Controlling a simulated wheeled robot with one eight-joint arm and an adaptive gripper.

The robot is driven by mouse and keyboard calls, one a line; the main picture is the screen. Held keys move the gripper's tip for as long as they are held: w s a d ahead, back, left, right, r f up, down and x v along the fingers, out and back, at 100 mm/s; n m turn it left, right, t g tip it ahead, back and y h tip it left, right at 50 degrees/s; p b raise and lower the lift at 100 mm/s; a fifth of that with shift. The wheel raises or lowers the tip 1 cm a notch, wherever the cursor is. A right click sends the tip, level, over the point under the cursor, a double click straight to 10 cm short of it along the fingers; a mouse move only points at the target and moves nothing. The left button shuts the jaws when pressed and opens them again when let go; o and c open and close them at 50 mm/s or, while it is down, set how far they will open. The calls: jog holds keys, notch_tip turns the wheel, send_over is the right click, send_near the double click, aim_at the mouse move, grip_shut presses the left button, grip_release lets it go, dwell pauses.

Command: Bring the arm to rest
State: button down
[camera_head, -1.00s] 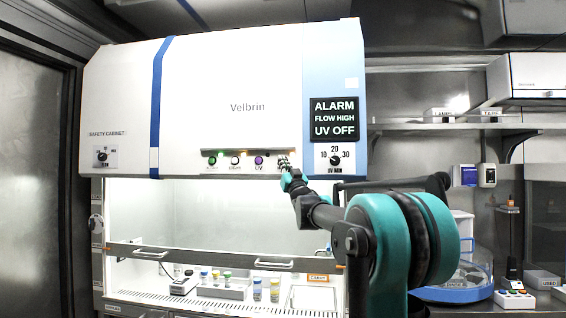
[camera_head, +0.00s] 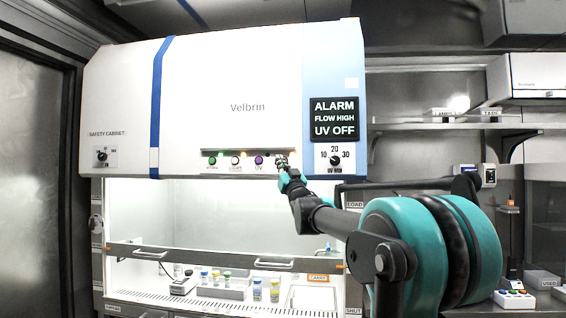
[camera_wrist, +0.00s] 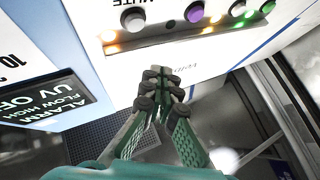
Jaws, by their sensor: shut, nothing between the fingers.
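My gripper (camera_head: 283,163) is at the end of my black and teal arm, which reaches up and to the left toward the front of the safety cabinet (camera_head: 235,85). It appears just right of the purple UV button (camera_head: 258,160). In the wrist view my gripper (camera_wrist: 161,84) has its teal lattice fingers drawn together with nothing between them. The button row is ahead of the fingertips there, with a white button (camera_wrist: 133,19) marked MUTE and the purple button (camera_wrist: 194,12). The fingertips look apart from the panel; the exact gap is hard to judge.
The display (camera_head: 334,119) reads ALARM, FLOW HIGH, UV OFF, above the timer knob (camera_head: 335,160). The sash bar (camera_head: 220,258) crosses the cabinet opening, with several vials inside. A wall shelf (camera_head: 455,127) and a small button box (camera_head: 514,299) are at the right.

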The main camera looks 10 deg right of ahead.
dwell(0.4)
jog(key=s+d+f+m+g+h, duration=0.1)
jog(key=s+d+f+g+h, duration=0.15)
jog(key=f, duration=0.95)
jog(key=s+d+f+m+g+h, duration=0.15)
jog(key=s+f+g, duration=0.25)
jog(key=f, duration=0.9)
jog(key=s+d+f+m+g+h, duration=0.1)
jog(key=s+d+f+g+h, duration=0.2)
jog(key=f, duration=0.9)
jog(key=s+a+f+g, duration=0.1)
jog(key=s+f+g, duration=0.4)
jog(key=s+f, duration=0.9)
jog(key=s+a+f+g+y, duration=0.1)
jog(key=s+f+g, duration=0.5)
jog(key=s+f, duration=0.9)
jog(key=shift+s+a+f+n, duration=0.2)
jog(key=shift+s+a+n, duration=0.2)
jog(key=shift+s, duration=0.1)
